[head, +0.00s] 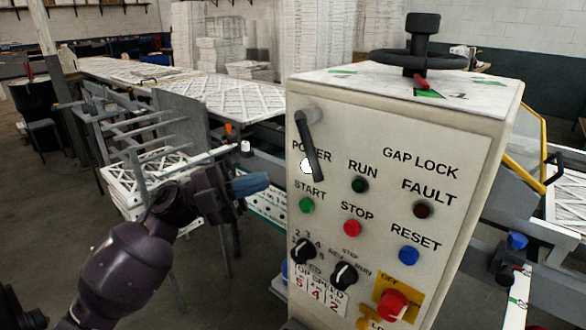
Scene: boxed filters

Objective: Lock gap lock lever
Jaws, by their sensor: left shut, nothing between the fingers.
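The white control box (372,180) stands at centre right with its labelled front towards me. A black handwheel (418,60) sits on its top. A small red-tipped lever (421,83) lies at the wheel's base, beside a green mark; the GAP LOCK label is on the front below. A black lever handle (310,146) hangs from the upper left of the front face. I cannot tell for certain which lever is the gap lock lever. My left gripper (252,184), with blue fingers, is shut and empty, left of the box and apart from both levers.
The front carries coloured lights and buttons, two selector knobs (345,275) and a red emergency stop (392,305). A conveyor table (215,92) with white filter frames runs behind on the left. A yellow-edged guard (543,150) stands at right.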

